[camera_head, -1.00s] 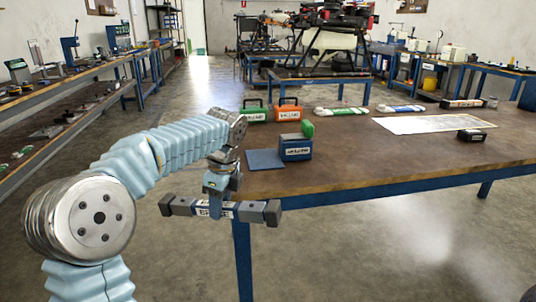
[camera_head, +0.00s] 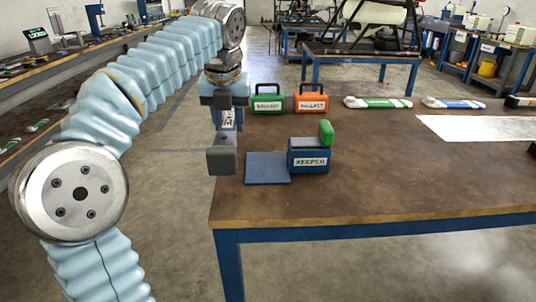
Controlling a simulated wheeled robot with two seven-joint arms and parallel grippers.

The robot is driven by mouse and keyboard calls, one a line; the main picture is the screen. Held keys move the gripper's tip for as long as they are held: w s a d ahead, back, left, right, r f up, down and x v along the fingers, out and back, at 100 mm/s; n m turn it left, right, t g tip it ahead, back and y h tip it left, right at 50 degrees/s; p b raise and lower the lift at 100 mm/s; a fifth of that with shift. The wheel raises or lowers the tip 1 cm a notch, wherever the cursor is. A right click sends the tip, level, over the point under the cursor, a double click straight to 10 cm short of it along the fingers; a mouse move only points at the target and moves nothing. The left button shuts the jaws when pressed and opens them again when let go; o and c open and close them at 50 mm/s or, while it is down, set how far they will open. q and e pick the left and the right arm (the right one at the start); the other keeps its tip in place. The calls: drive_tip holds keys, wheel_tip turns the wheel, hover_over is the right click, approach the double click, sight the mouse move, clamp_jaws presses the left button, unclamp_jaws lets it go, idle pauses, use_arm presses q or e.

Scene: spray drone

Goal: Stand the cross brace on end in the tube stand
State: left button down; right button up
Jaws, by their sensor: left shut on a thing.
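My left gripper (camera_head: 224,92) points down and is shut on the cross brace, a blue bar (camera_head: 228,119) with a white label and dark grey end blocks. The brace's near end block (camera_head: 221,161) faces the camera. The bar looks turned nearly end-on, and its far end is hidden behind the gripper. It is held at the left edge of the table, left of the blue pad. I cannot pick out a tube stand for certain. A blue box labelled KEEPER (camera_head: 309,160) stands on the table with a green piece (camera_head: 326,132) upright at it. My right gripper is out of view.
A flat blue pad (camera_head: 267,168) lies left of the box. A green case (camera_head: 268,100) and an orange case (camera_head: 311,100) stand behind. Green (camera_head: 378,103) and blue (camera_head: 453,103) capped items lie at the back. The table's (camera_head: 400,175) front is clear.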

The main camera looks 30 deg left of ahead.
use_arm(q)
approach(265, 166)
drive_tip(key=shift+a+f+b, duration=0.1)
drive_tip(key=shift+a+b, duration=0.25)
drive_tip(key=shift+a, duration=0.7)
drive_tip(key=f, duration=0.1)
drive_tip(key=w+f, duration=0.1)
drive_tip(key=f, duration=0.1)
drive_tip(key=d+f, duration=0.1)
drive_tip(key=f, duration=0.1)
drive_tip(key=shift+w+b, duration=0.15)
drive_tip(key=shift+b, duration=0.25)
drive_tip(key=shift+f, duration=0.3)
drive_tip(key=c, duration=1.1)
unclamp_jaws()
drive_tip(key=shift+f, duration=0.1)
drive_tip(key=o, duration=0.4)
